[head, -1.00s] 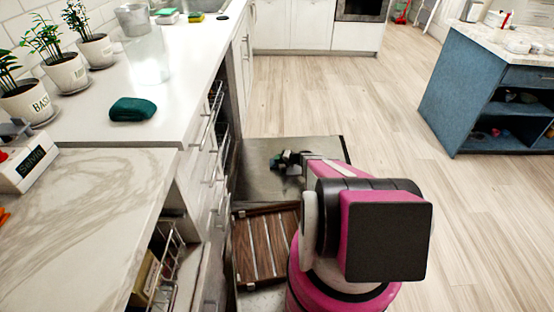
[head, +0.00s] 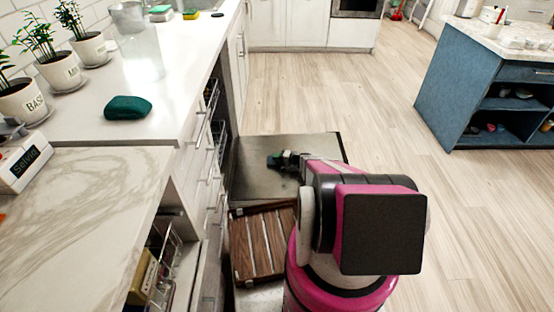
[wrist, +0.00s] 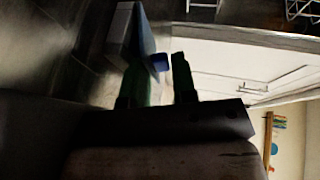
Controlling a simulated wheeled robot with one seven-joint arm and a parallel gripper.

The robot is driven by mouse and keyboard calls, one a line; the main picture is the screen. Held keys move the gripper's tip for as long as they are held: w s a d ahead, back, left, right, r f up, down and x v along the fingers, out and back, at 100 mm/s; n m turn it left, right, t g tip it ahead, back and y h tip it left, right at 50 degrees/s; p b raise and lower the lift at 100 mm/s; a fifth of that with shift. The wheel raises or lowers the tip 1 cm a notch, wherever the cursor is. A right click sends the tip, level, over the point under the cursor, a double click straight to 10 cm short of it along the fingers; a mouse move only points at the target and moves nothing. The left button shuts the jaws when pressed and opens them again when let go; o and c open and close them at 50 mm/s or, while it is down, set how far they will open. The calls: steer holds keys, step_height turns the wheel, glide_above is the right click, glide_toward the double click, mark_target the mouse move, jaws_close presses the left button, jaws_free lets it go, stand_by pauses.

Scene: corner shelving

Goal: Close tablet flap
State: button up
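The open dishwasher door (head: 255,180) lies flat, a steel panel low beside the counter. My gripper (head: 275,160) is over this door, its dark green fingers pointing left. In the wrist view my gripper (wrist: 158,66) has its two green fingers apart with a gap between them. A pale grey-blue plate-like part (wrist: 128,32), probably the tablet flap, stands out from the steel surface by the left finger. A small blue piece (wrist: 160,62), perhaps a tablet, shows between the fingertips. The view is dark, and I cannot tell whether a finger touches the flap.
A brown slatted wooden panel (head: 262,242) lies nearer than the door. Open drawers and racks (head: 165,265) line the counter at left. A teal cloth (head: 128,107) and potted plants (head: 60,70) are on the counter. The wooden floor (head: 350,95) at right is clear.

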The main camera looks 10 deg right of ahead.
steer(key=shift+o, duration=0.8)
steer(key=shift+f, duration=0.1)
